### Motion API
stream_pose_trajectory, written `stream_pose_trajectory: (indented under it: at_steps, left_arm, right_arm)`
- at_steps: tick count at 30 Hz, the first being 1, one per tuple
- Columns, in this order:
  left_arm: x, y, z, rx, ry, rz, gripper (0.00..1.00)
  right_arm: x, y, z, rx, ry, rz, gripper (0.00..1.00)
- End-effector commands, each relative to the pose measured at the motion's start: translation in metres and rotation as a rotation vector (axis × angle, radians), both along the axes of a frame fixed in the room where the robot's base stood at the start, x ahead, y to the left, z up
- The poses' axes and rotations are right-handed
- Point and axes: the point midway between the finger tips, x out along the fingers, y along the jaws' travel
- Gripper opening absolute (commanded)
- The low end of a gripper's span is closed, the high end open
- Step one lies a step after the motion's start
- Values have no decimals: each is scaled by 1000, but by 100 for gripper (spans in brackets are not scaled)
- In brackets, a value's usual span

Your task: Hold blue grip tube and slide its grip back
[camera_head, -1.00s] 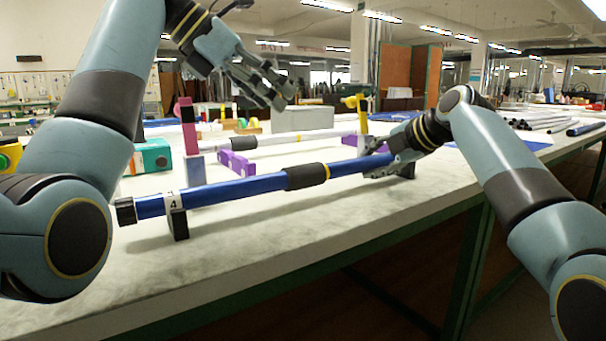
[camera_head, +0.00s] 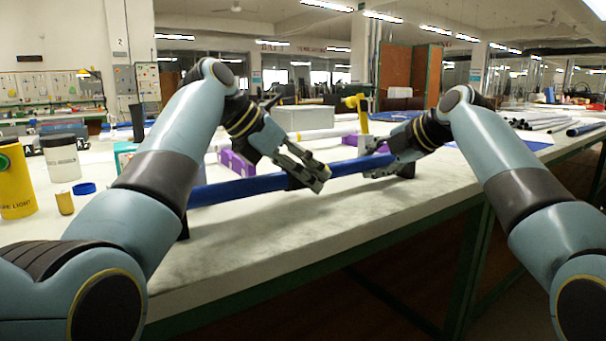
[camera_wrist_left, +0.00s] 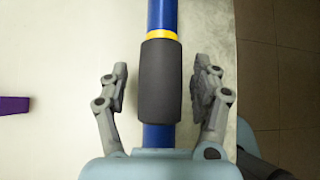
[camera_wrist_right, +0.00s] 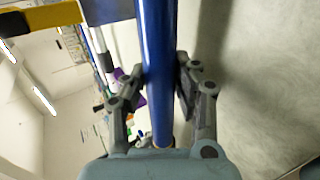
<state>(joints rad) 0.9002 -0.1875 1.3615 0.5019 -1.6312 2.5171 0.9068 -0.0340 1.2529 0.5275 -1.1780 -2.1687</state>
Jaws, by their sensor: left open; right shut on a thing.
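The blue grip tube (camera_head: 237,190) lies level along the front of the white table. Its black foam grip (camera_wrist_left: 160,85) shows in the left wrist view, with a yellow band (camera_wrist_left: 162,35) at the grip's far end. My left gripper (camera_head: 310,170) is open, with one finger on each side of the grip and a gap to each. In the head view it hides most of the grip. My right gripper (camera_head: 380,160) is shut on the blue tube near its right end, which the right wrist view also shows (camera_wrist_right: 157,60). My left arm hides the tube's left end.
Black stands (camera_head: 184,228) carry the tube near its ends. Behind it are a purple block (camera_head: 237,163), a white rod and a yellow post (camera_head: 362,115). A yellow can (camera_head: 16,180) and white jar (camera_head: 61,157) stand at left. The table's front edge is close.

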Motion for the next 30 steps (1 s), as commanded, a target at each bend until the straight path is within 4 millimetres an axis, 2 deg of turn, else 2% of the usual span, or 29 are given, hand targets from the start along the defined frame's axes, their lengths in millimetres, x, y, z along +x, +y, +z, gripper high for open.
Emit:
stream_pose_trajectory:
  at_steps: [8,23,30]
  left_arm:
    - [1,-1,-1,0,-1,-1,65]
    - [1,-1,-1,0,-2,2,0]
    - [-1,5,-1,1,-3,4,0]
  right_arm:
    - [-1,-1,-4,-3,9,1,0]
    - [-1,-1,-5,-4,10,1,0]
    - [-1,-1,-5,-4,10,1,0]
